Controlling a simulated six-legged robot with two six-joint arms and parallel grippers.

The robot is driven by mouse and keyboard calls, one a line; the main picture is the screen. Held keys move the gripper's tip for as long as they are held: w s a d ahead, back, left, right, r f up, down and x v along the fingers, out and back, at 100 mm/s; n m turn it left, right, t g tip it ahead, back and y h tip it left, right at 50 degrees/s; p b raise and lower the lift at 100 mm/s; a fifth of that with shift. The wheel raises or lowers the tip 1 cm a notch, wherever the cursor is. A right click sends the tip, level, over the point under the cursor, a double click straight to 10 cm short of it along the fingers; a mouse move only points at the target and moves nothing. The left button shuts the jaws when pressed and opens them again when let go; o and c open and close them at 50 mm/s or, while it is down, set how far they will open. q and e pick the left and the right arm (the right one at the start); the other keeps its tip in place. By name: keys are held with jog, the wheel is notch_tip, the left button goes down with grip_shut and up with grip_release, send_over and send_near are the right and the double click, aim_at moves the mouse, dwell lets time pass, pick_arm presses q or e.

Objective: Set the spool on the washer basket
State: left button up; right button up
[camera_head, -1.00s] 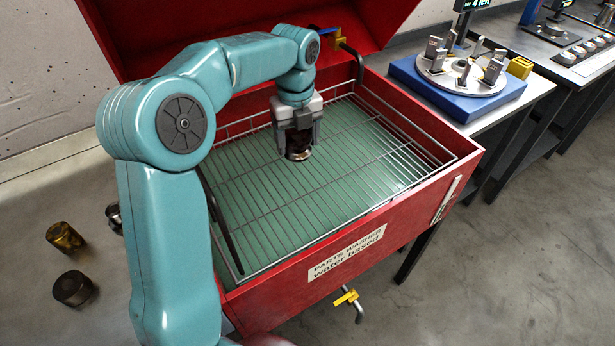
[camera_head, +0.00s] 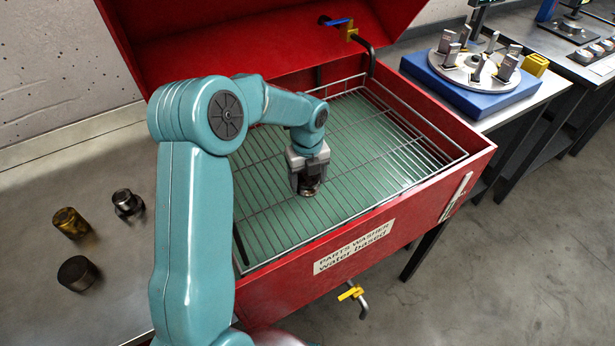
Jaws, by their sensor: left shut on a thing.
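My left gripper (camera_head: 308,182) points down over the wire washer basket (camera_head: 392,192) and is shut on the spool (camera_head: 311,188). The spool is a small dark part with a shiny lower rim, mostly hidden by the jaws. It is upright, over the middle-left part of the basket's wire floor. I cannot tell whether its bottom touches the wires. The basket lies inside the open red parts washer (camera_head: 440,212), above a green bottom. My right gripper is not in view.
On the grey bench at left stand a gold cylinder (camera_head: 70,223), a dark metallic part (camera_head: 127,203) and a dark cylinder (camera_head: 78,273). The raised red lid (camera_head: 240,45) stands behind the basket. A blue-based fixture (camera_head: 470,90) is at right. The basket's right side is empty.

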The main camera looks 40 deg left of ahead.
aim_at(307, 177)
pick_arm(q)
jog(key=o, duration=1.2)
jog(key=shift+f, duration=0.15)
notch_tip(307, 177, up, 12)
jog(key=shift+r+p, duration=0.25)
jog(key=shift+p, duration=0.1)
jog(key=shift+s+f, duration=0.1)
